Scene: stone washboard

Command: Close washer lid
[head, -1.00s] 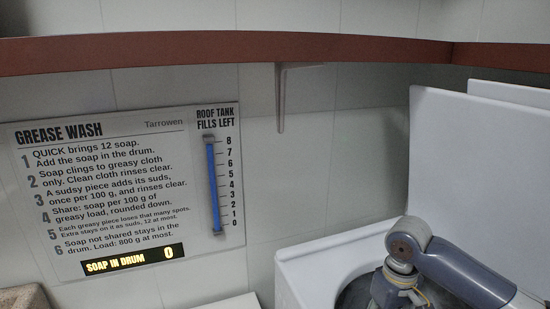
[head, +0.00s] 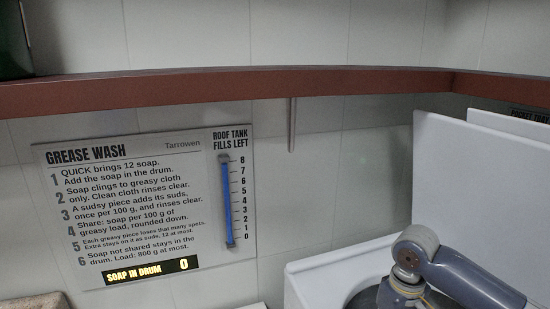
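The white washer (head: 325,280) stands at the lower right of the head view, with its round drum opening partly showing. Its white lid (head: 470,185) stands raised, upright behind the opening, so the washer is open. My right arm reaches in from the right, in front of the lid, with its wrist bent down over the drum opening. The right gripper is below the picture's lower edge, so its fingers do not show. My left gripper is not in view.
A second white panel (head: 505,122) stands behind the lid. A red-brown shelf edge (head: 250,90) crosses above, with a bracket (head: 291,125) beneath. A wall sign (head: 130,215) reads GREASE WASH, soap in drum 0, with a blue tank gauge (head: 227,205) beside it.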

